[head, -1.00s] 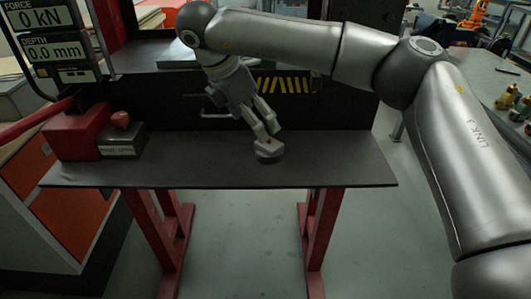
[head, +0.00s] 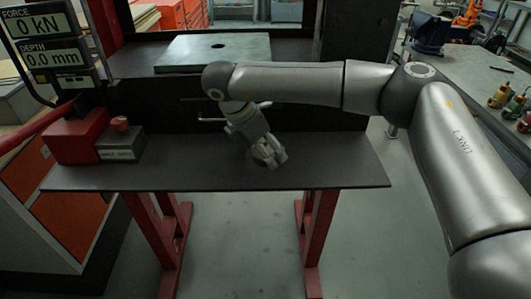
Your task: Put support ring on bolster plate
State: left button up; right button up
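The bolster plate (head: 225,50) is a flat grey-green plate with a dark hole, lying on the press bed behind the front shelf. My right arm reaches in from the right across the front of the press. My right gripper (head: 269,158) points down close to the shelf, right of its middle. The support ring, a small grey round piece seen there earlier, is now hidden or merged with the gripper fingers. Whether the fingers are closed on it cannot be made out. My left gripper is not in view.
The dark front shelf (head: 190,176) is mostly clear. A red block (head: 72,137) and a grey box with a red button (head: 120,145) stand at its left end. A display reading 0 kN and 0.0 mm (head: 52,40) is at upper left. A workbench (head: 470,75) stands at right.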

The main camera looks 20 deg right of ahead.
jog(key=c, duration=1.3)
jog(key=shift+r, duration=0.15)
